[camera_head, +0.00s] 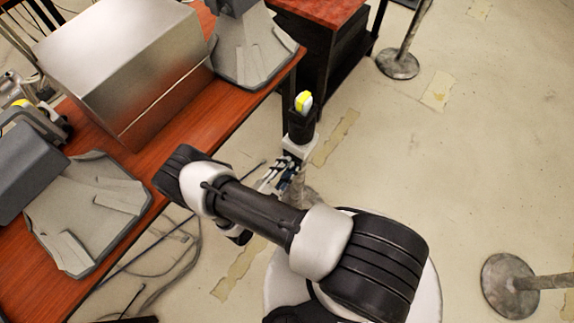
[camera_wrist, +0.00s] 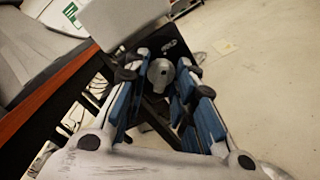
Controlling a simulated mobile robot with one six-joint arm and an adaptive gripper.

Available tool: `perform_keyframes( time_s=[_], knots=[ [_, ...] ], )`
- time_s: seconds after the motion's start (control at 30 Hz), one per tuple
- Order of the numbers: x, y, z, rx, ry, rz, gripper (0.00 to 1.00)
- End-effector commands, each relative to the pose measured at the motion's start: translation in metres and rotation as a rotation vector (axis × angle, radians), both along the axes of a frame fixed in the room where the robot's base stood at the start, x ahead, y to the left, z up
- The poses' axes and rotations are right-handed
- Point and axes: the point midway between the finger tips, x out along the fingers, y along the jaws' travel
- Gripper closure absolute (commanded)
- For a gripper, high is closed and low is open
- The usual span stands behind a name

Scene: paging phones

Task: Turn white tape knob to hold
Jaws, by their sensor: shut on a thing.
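A grey round knob (camera_wrist: 160,75) with a raised grip sits on a dark panel (camera_wrist: 172,48) in the wrist view. My gripper (camera_wrist: 158,88) has its two blue-padded fingers on either side of this knob and is shut on it. I cannot make out any white tape or label, so the knob's setting is unclear. In the head view my gripper (camera_head: 283,174) is small, beside the table's edge, just below a dark upright box (camera_head: 301,126) with a yellow and white piece (camera_head: 303,101) on top. The knob is hidden there.
A red-brown table (camera_head: 205,122) runs along the left, bearing a large metal box (camera_head: 125,60) and grey devices (camera_head: 85,205). Stanchion bases stand at the top (camera_head: 398,63) and lower right (camera_head: 510,285). Cables (camera_head: 170,265) lie on the floor. The floor at right is mostly open.

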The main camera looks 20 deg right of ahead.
Motion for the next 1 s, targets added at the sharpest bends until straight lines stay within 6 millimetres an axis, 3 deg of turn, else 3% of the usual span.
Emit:
perform_keyframes(
  time_s=[0.17,0.2,0.47,0.83,1.0],
  knots=[
    [0.000,0.000,0.000,0.000,-0.001,-0.001,1.00],
    [0.000,0.000,0.000,0.001,-0.001,0.000,0.75],
    [0.000,0.000,0.000,0.000,0.000,0.000,0.58],
    [-0.001,0.003,0.000,-0.001,0.001,0.001,0.57],
    [-0.013,0.021,0.000,0.000,0.000,0.006,0.57]
  ],
)
